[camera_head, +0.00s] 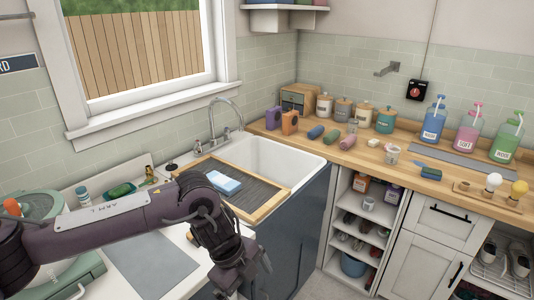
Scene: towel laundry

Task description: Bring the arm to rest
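My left arm (100,222) comes in from the left and reaches over the white counter. It bends down at the wrist in front of the sink. My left gripper (246,277) points down near the bottom edge of the view, close to the counter's front edge and the dark cabinet front. Its fingertips are too dark and small to tell open from shut, and I see no object clearly held in it. My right arm and gripper are not in view.
A blue-white sponge (223,184) lies on the wood-framed rack (266,209) across the sink (283,160). A grey mat (153,262) lies beneath my arm. Bottles, canisters and rolled cloths line the wooden counter (340,158). Open floor shows at the bottom right.

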